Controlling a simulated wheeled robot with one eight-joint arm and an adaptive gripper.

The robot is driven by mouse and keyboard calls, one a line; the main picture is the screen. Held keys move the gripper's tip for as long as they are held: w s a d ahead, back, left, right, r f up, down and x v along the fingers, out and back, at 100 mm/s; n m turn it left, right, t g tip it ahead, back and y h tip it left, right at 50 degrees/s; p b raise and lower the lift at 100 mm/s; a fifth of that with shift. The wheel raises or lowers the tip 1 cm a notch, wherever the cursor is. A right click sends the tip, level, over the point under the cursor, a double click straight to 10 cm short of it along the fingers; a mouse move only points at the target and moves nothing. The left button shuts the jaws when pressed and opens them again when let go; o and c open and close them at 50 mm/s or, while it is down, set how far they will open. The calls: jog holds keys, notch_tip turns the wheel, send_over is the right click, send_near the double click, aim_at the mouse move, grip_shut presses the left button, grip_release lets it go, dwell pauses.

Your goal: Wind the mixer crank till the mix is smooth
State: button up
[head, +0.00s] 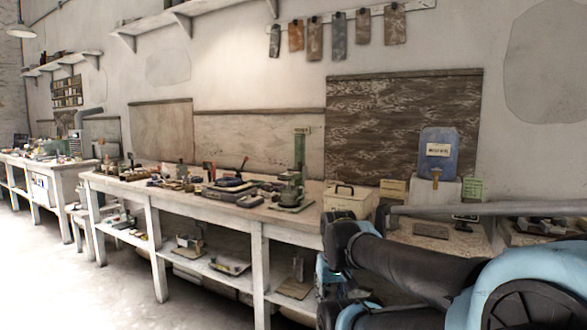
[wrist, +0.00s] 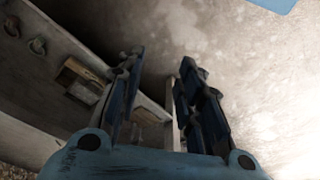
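I cannot make out a mixer or its crank for certain in either view. The nearest machine-like thing in the head view is a green stand with a tall column (head: 299,155) on the long bench, too small to tell what it is. My gripper (wrist: 162,65) shows in the wrist view with its two dark blue fingers apart and nothing between them. It touches nothing that I can see. In the head view my arm fills the lower right and the gripper itself does not show.
The long bench (head: 290,217) holds scattered tools and has a lower shelf. A blue container (head: 437,150) stands at the right, near a pale box (head: 347,200). My arm partly hides the bench there. The floor (head: 75,290) at lower left is clear. The wrist view shows shelving (wrist: 50,65).

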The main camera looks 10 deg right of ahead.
jog(key=shift+a, duration=0.15)
jog(key=shift+o, duration=0.4)
jog(key=shift+s+r, duration=0.15)
jog(key=shift+s, duration=0.05)
jog(key=w+a+r+n+t+y, duration=0.25)
jog(key=w+a+r+y, duration=0.4)
jog(key=w, duration=0.55)
jog(key=n+t+y, duration=0.2)
jog(key=n+t, duration=0.1)
jog(key=t, duration=0.8)
send_near(301, 164)
jog(key=x, duration=1.1)
jog(key=shift+w, duration=0.15)
